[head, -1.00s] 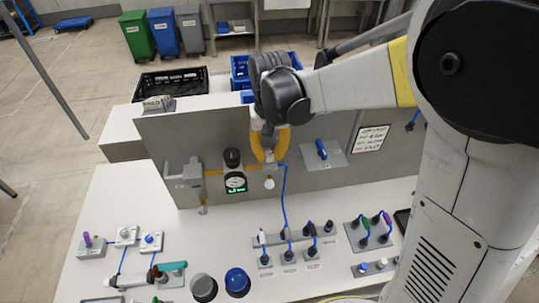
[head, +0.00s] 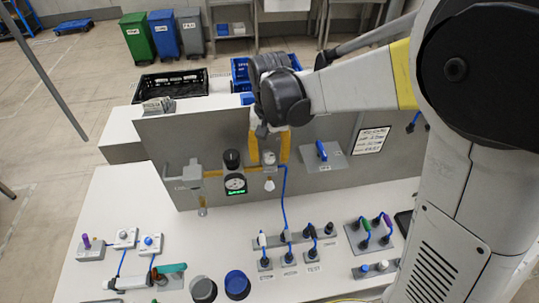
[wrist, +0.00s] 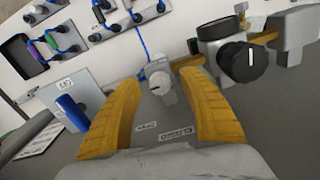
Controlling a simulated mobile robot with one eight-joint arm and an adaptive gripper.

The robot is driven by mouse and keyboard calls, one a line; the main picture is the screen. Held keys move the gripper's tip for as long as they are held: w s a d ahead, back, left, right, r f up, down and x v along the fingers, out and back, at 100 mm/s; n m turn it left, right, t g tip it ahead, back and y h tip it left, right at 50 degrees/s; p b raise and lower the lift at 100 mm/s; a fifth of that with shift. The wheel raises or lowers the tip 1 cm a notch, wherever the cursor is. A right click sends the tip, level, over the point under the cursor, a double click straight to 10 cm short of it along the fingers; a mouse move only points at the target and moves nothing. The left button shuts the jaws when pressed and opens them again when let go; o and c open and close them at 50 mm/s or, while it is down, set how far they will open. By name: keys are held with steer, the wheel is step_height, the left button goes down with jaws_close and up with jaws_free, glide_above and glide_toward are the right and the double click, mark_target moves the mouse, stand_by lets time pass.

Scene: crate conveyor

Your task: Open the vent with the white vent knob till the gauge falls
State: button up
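The white vent knob (head: 269,185) sits on the low front of a small valve fitting, right of the gauge, on the grey upright panel. It also shows in the wrist view (wrist: 158,80), between my yellow fingertips and apart from both. My gripper (head: 269,158) is open and empty, its fingers on either side of the fitting. The round gauge (head: 235,184) has a white dial and a lit green readout below. Its needle and digits are too small to read.
A black knob (head: 232,158) stands above the gauge, close left of my gripper. A blue-handled valve (head: 321,150) is on a plate to the right. A blue hose drops from the vent fitting to the white bench, where several plugs and switches stand.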

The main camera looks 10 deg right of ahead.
mark_target(270, 156)
step_height(270, 156, up, 12)
stand_by(0.7)
stand_by(0.4)
steer(key=s+d+f+n+t+b, duration=0.1)
steer(key=s+d+f+t+b, duration=0.2)
steer(key=s+d+f+b, duration=0.2)
steer(key=s+d+f+n+t+b, duration=0.1)
steer(key=s+d+f+t+b, duration=0.3)
steer(key=s+f+b, duration=0.6)
step_height(270, 156, down, 5)
steer(key=shift+d+r+b, duration=0.2)
steer(key=shift+d+b, duration=0.45)
steer(key=shift+b, duration=0.2)
